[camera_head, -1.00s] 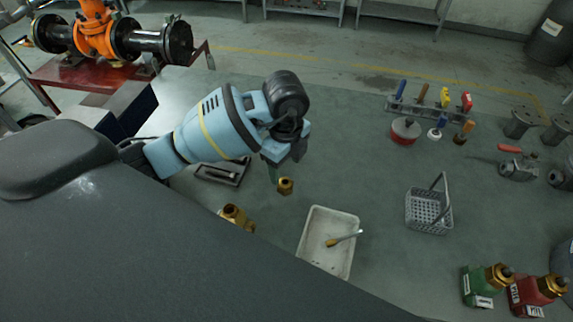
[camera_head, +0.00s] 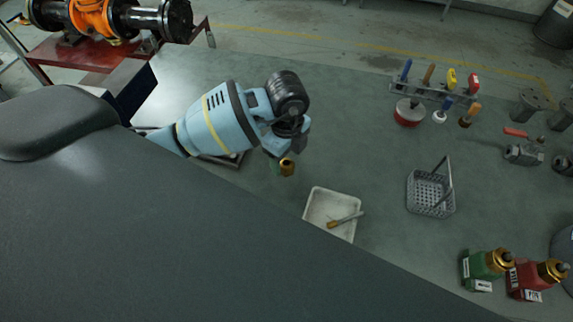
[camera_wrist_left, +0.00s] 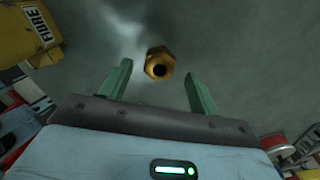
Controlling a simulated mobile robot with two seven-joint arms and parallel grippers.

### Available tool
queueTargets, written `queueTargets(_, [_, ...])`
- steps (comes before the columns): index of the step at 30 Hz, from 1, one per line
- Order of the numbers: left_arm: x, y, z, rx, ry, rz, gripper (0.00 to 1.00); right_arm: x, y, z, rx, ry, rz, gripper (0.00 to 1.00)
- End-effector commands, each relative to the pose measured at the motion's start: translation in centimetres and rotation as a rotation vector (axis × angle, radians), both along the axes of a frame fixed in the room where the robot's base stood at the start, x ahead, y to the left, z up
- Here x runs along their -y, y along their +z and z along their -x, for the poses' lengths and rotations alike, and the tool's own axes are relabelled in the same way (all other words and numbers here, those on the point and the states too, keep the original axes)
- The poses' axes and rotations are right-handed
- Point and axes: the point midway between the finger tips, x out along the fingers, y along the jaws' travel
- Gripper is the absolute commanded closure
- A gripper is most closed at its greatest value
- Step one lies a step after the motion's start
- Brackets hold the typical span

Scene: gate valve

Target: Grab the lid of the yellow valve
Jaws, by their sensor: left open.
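The brass hex lid (camera_wrist_left: 159,64) with a dark round hole shows in the left wrist view, in the gap between my left gripper's (camera_wrist_left: 157,75) two green fingertips. The fingers are apart and do not visibly touch it. In the head view the lid (camera_head: 287,167) shows just below my left gripper (camera_head: 278,163), partly hidden by it. A yellow body with a label, seemingly the yellow valve (camera_wrist_left: 28,32), is at the upper left of the left wrist view; it is hidden in the head view. My right gripper is not in view.
A white tray (camera_head: 315,204) with a brush is right of the lid, partly behind my grey body. A grey basket (camera_head: 431,194), a tool rack (camera_head: 420,91), and green (camera_head: 480,265) and red (camera_head: 526,280) valves stand further right. Open surface lies between.

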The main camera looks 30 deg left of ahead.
Motion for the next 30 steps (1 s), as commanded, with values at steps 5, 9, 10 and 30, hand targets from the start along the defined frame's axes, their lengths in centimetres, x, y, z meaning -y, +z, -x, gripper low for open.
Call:
queueTargets(5, [0.0, -2.3, 0.2, -0.002, 0.0, 0.0, 0.38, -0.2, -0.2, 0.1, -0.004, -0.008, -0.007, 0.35])
queueTargets(9, [0.0, -2.8, 0.1, 0.002, 0.0, -0.001, 0.38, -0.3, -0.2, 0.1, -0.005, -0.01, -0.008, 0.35])
queueTargets(10, [0.0, -2.8, 0.1, 0.002, 0.0, -0.001, 0.38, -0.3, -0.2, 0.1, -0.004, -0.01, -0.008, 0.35])
queueTargets(30, [0.0, -2.7, 0.1, 0.003, 0.0, 0.0, 0.87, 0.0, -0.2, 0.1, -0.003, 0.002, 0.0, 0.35])
